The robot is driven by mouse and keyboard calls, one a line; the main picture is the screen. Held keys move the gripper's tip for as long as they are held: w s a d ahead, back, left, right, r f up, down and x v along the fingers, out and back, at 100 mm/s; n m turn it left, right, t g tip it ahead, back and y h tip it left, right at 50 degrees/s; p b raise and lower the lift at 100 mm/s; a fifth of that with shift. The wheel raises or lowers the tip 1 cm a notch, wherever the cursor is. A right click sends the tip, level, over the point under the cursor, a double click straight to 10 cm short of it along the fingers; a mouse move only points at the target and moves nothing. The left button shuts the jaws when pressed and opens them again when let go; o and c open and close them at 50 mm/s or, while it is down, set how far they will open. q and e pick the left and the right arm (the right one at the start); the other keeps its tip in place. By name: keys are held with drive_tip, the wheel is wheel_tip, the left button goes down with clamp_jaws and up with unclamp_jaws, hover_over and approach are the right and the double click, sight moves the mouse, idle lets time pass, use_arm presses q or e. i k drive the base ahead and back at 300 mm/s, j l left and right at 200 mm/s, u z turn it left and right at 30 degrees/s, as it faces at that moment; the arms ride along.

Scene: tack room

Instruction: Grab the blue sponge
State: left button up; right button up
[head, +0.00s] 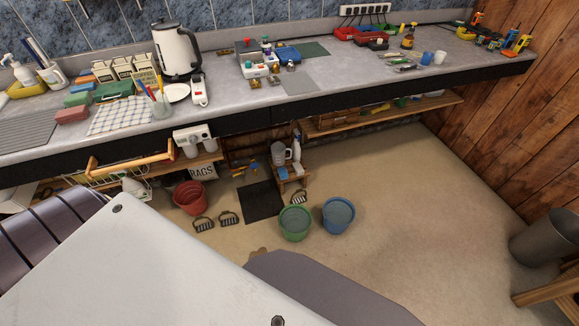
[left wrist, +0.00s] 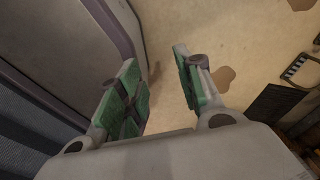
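A small blue block (head: 283,172) that looks like a sponge sits on a low wooden stool (head: 292,187) under the counter, beside a jug (head: 281,152) and a white bottle (head: 296,150). Neither gripper shows in the head view.
A green bucket (head: 295,224), a blue bucket (head: 338,217) and a red bucket (head: 189,198) stand on the floor around a dark mat (head: 262,202). Metal stirrup-like pieces (head: 229,218) lie nearby. A grey bin (head: 546,240) stands at the right. The floor right of the buckets is clear.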

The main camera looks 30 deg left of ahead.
sight(282, 172)
drive_tip(key=i, duration=1.45)
drive_tip(key=u, duration=0.3)
